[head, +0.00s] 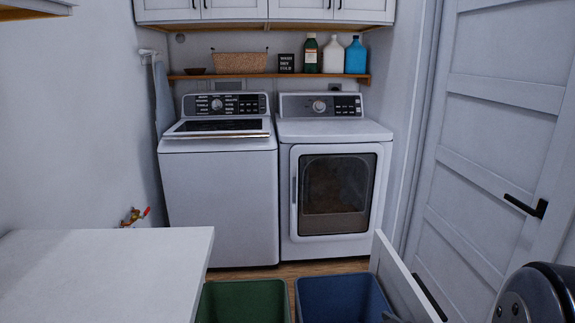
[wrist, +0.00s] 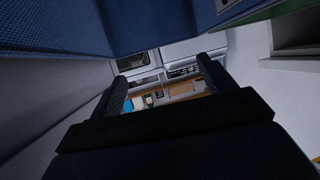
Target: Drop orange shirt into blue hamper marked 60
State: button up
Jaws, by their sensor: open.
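The blue hamper (head: 343,300) stands at the bottom of the head view, with its front part cut off. No marking can be read on it, and I see no orange shirt in its visible part. Blue hamper walls (wrist: 145,22) fill the top of the wrist view, close to my gripper. My gripper (wrist: 162,75) has its two dark fingers apart, with nothing visible held between them. No orange shirt shows in either view.
A green hamper (head: 243,302) stands left of the blue one. A white panel (head: 402,280) rises at its right. A washer (head: 220,195) and a dryer (head: 335,190) stand behind. A white counter (head: 100,270) is at left, a closed door (head: 490,150) at right.

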jog(key=p+v, duration=0.1)
jog(key=v, duration=0.9)
jog(key=shift+s, duration=0.2)
jog(key=r+x, duration=0.2)
jog(key=x, duration=0.8)
jog(key=shift+w, duration=0.35)
dwell(0.4)
